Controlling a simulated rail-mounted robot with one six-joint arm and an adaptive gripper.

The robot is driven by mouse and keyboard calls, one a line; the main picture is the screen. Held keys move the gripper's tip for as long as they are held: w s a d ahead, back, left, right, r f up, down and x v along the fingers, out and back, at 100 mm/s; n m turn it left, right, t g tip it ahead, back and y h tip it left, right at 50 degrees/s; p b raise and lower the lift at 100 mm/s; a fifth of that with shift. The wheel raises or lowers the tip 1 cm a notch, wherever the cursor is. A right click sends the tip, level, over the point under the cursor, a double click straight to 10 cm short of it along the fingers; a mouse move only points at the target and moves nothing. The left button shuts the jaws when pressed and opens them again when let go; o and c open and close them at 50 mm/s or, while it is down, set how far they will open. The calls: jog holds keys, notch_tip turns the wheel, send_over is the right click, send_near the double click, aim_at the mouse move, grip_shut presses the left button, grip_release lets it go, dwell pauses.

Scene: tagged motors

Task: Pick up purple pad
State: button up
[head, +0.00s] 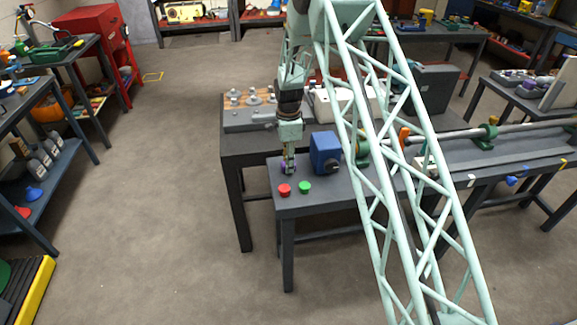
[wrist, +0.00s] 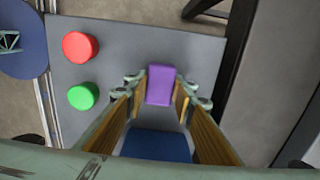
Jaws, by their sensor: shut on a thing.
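The purple pad (wrist: 161,84) is a small rounded block between my fingertips in the wrist view. My gripper (head: 289,171) points down over the left part of the grey table (head: 340,197) and is shut on the pad. In the head view only a sliver of purple shows by the fingers. I cannot tell whether the pad touches the tabletop.
A blue motor block (head: 325,153) stands just right of my gripper; its blue top (wrist: 155,146) shows in the wrist view. A red button (head: 285,190) and a green button (head: 305,187) sit in front. Another bench (head: 236,143) with metal parts stands behind.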

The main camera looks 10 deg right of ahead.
jog(key=shift+r, duration=4.65)
jog(key=shift+o, duration=0.9)
jog(key=shift+a, duration=0.15)
jog(key=shift+c, duration=0.6)
